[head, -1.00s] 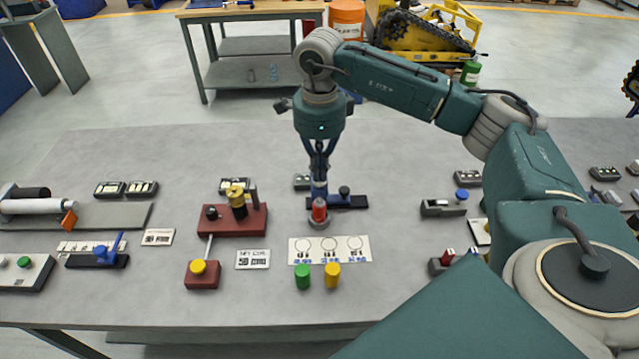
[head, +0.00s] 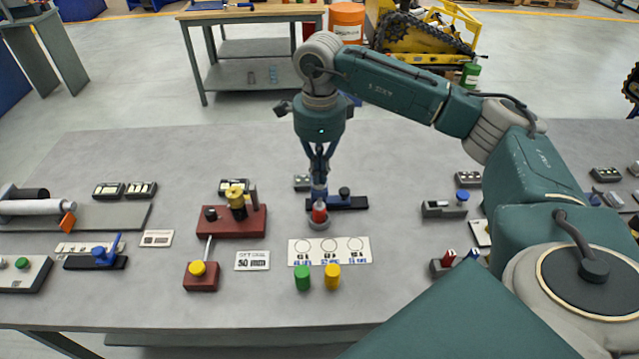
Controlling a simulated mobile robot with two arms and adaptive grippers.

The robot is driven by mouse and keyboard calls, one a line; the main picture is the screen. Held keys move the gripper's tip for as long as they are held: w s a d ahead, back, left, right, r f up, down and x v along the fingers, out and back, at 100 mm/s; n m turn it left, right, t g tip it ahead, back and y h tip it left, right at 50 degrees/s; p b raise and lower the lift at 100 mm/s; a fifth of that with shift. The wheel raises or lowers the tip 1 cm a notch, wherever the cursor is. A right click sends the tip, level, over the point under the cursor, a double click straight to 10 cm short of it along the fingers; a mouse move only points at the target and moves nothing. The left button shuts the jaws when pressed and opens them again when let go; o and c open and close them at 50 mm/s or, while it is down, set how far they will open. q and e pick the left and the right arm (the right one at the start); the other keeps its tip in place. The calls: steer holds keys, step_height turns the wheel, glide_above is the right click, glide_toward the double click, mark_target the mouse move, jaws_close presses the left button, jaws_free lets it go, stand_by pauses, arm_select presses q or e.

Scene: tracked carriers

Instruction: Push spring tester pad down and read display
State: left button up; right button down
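My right gripper (head: 319,183) points straight down over the middle of the bench, with its fingers close together. Right below its tips, a red cylinder (head: 319,214) stands upright on a round grey foot (head: 319,224). A dark base with a black knob (head: 345,192) lies just behind and to the right; I take these parts to be the spring tester. The fingers hide the cylinder's top, so I cannot tell whether they touch the pad. A small dark display box (head: 302,182) stands behind and is partly covered by the gripper; its reading is too small to make out. My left gripper is out of view.
In front lie a white card with three circles (head: 352,256), a green cylinder (head: 302,278) and a yellow cylinder (head: 332,277). A dark red fixture with a brass part (head: 225,222) stands to the left. Bare bench (head: 400,165) lies behind and right of the gripper.

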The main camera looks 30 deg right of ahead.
steer(key=shift+s+f, duration=0.1)
steer(key=shift+f, duration=0.25)
steer(key=shift+r, duration=0.2)
steer(key=shift+r+p, duration=1.9)
steer(key=shift+r, duration=1.25)
steer(key=shift+f, duration=0.1)
